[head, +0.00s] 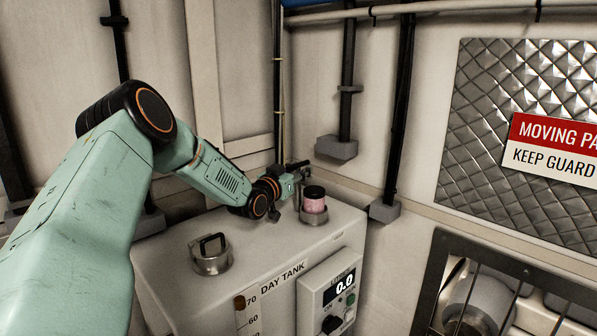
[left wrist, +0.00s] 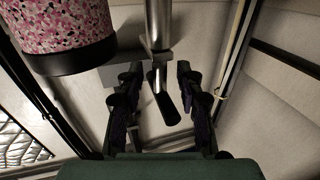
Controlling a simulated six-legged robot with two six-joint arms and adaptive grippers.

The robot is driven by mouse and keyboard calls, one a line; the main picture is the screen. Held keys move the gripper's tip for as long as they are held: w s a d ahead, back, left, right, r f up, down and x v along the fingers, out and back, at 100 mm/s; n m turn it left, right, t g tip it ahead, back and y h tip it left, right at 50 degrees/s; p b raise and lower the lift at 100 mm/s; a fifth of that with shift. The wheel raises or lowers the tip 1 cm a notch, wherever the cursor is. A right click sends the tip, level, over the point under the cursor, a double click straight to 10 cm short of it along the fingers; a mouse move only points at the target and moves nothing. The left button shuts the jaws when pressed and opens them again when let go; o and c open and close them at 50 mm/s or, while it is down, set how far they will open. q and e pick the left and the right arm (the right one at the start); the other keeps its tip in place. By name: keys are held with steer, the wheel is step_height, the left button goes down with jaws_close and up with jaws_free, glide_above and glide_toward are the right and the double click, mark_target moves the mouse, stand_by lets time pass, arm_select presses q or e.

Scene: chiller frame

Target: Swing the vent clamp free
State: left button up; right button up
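The day tank (head: 228,250) is a pale box with a pink speckled vent (head: 314,205) with a black cap standing on its top. The vent also shows large at the upper left of the left wrist view (left wrist: 70,22). A metal post with a dark angled handle, seemingly the vent clamp (left wrist: 166,100), stands beside the vent. My left gripper (head: 293,187) is next to the vent at the back of the tank. In the left wrist view its fingers (left wrist: 160,88) are apart, with the handle between them. I see no clear contact. My right gripper is out of view.
A metal filler cap with a black handle (head: 211,252) sits on the tank's front left. A control box reading 0.0 (head: 327,297) is on the tank's front. Dark pipes (head: 400,110) run down the walls behind. A barred guard (head: 437,275) is at the lower right.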

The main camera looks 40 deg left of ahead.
mark_target(296, 169)
arm_select(q)
steer(key=shift+s, duration=0.1)
steer(key=s, duration=0.6)
steer(key=shift+d, duration=0.35)
steer(key=shift+s+d, duration=0.45)
steer(key=shift+s, duration=0.2)
steer(key=shift+w, duration=0.2)
steer(key=shift+s+f, duration=0.1)
